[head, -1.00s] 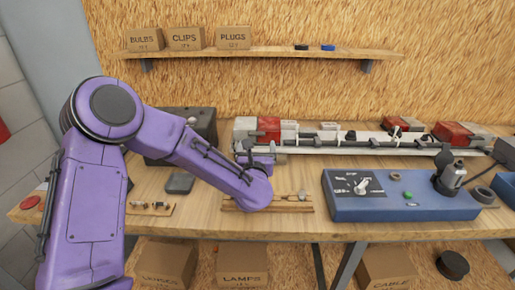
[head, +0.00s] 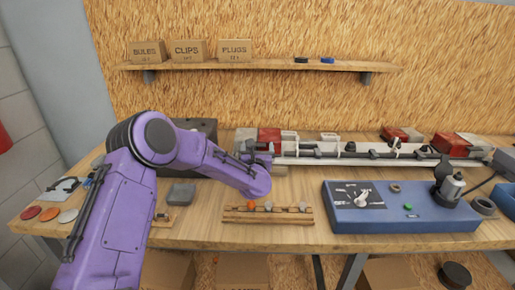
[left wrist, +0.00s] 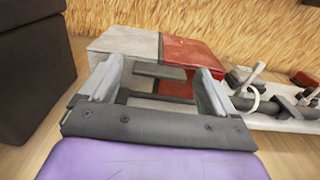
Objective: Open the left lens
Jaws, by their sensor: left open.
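The left lens is a block, part pale grey and part red (head: 268,135), at the left end of the white trailer light bar (head: 350,160). In the left wrist view the left lens (left wrist: 190,52) lies just beyond my fingertips, grey half left and red half right. It looks closed. My left gripper (head: 256,150) is in front of it, at the lens's near side. In the left wrist view my left gripper (left wrist: 158,82) has its fingers apart, with no object clearly held between them. I cannot tell whether the fingertips touch the lens. My right gripper is not in view.
A dark box (head: 195,140) stands left of the lens, also close in the left wrist view (left wrist: 35,60). A wooden rack (head: 268,215) with small bulbs lies in front. A blue tester box (head: 400,210) stands right. Coloured discs (head: 50,214) lie at far left.

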